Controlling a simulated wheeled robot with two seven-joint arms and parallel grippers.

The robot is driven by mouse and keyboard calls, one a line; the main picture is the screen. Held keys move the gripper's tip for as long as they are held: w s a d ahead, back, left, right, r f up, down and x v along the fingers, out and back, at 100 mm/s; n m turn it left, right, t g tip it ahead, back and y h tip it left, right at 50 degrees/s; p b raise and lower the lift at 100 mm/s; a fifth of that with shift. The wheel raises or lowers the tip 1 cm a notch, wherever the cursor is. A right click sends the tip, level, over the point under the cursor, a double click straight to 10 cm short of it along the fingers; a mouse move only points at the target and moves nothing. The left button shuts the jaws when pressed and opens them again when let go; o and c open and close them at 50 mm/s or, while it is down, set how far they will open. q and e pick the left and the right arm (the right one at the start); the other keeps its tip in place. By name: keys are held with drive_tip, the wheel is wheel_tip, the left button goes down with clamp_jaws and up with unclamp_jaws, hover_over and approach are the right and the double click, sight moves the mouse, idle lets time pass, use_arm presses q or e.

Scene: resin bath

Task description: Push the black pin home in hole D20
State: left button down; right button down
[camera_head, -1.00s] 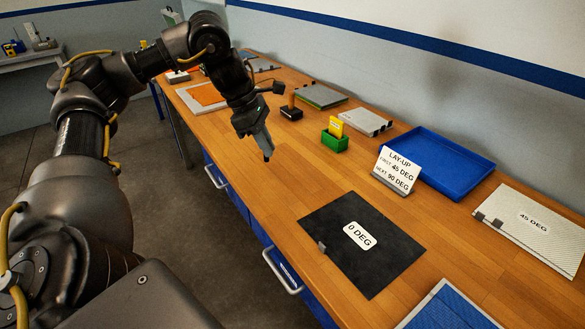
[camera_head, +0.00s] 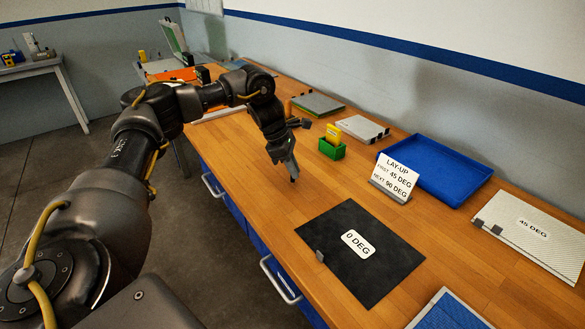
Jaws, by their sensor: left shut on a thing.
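My left gripper (camera_head: 289,170) hangs over the near-left part of the wooden bench, fingers pointing down. It is shut on a small dark thing, the black pin (camera_head: 293,180), of which only a short dark tip shows at the fingertips. The tip looks above or close to the bench top; I cannot tell whether it touches. No hole marked D20 can be made out in this view. My right gripper is not in view.
The bench (camera_head: 250,165) is bare around the gripper. My left arm hides part of an orange panel (camera_head: 175,75).

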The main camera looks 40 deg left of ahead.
use_arm(q)
drive_tip(key=shift+f, duration=0.45)
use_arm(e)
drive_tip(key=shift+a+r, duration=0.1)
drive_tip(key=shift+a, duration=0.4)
use_arm(q)
drive_tip(key=c, duration=1.5)
unclamp_jaws()
drive_tip(key=shift+f, duration=0.1)
drive_tip(key=shift+o, duration=0.2)
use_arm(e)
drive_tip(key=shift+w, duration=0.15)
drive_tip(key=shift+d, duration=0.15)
